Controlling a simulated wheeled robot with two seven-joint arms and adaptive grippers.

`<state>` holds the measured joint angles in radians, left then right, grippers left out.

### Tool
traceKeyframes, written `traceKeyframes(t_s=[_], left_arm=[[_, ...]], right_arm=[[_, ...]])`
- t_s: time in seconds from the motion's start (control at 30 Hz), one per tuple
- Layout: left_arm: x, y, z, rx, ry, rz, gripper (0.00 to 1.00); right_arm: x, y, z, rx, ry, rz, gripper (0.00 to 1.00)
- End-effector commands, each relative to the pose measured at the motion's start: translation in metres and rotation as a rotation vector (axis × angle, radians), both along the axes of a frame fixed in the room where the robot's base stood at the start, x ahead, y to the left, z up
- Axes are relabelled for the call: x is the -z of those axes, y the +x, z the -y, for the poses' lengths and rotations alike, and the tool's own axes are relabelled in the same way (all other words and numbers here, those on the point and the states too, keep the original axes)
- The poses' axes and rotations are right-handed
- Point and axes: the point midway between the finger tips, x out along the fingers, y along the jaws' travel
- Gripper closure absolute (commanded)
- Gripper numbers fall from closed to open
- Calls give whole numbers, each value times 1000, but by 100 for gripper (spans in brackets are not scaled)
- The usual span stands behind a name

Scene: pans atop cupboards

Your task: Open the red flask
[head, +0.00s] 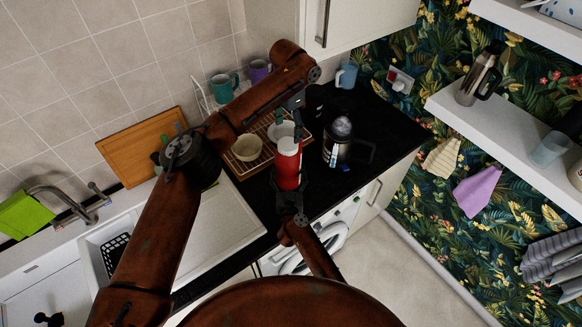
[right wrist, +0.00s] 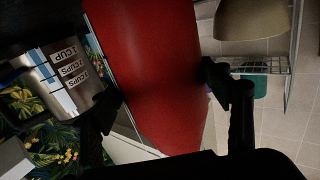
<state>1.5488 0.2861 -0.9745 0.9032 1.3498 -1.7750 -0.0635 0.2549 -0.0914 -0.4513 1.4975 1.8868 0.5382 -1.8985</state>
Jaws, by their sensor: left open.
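The red flask (head: 288,168) stands upright near the front edge of the black counter, with a pale lid (head: 289,146) on top. My right gripper (head: 290,190) reaches it from the front, low on its body. In the right wrist view the red flask (right wrist: 155,70) fills the middle, with the right gripper's fingers (right wrist: 168,98) against both sides. My left gripper (head: 289,122) comes over from above and is open, its fingers just above the lid. Whether they touch the lid is hard to tell.
A measuring-cup-marked steel container (head: 337,142) stands close right of the flask. A cream bowl (head: 246,147) sits on the dish rack at left, with a teal mug (head: 223,87) and purple mug (head: 259,70) behind. A blue cup (head: 347,75) stands at the back right.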

Motion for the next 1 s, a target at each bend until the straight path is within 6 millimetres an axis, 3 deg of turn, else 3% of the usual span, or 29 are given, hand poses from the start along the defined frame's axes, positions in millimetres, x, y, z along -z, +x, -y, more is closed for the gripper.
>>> traceKeyframes(t_s=[0.6, 0.63, 0.9, 1.0], left_arm=[[7, 8, 0, -2, 0, -11, 33], [7, 8, 0, -2, 0, -11, 33], [7, 8, -1, -2, 0, -11, 33], [7, 8, 0, -2, 0, -11, 33]], right_arm=[[8, 9, 2, 3, 1, -13, 74], [8, 9, 2, 3, 1, -13, 31], [7, 9, 1, 2, 0, -11, 12], [6, 9, 1, 2, 0, -11, 11]])
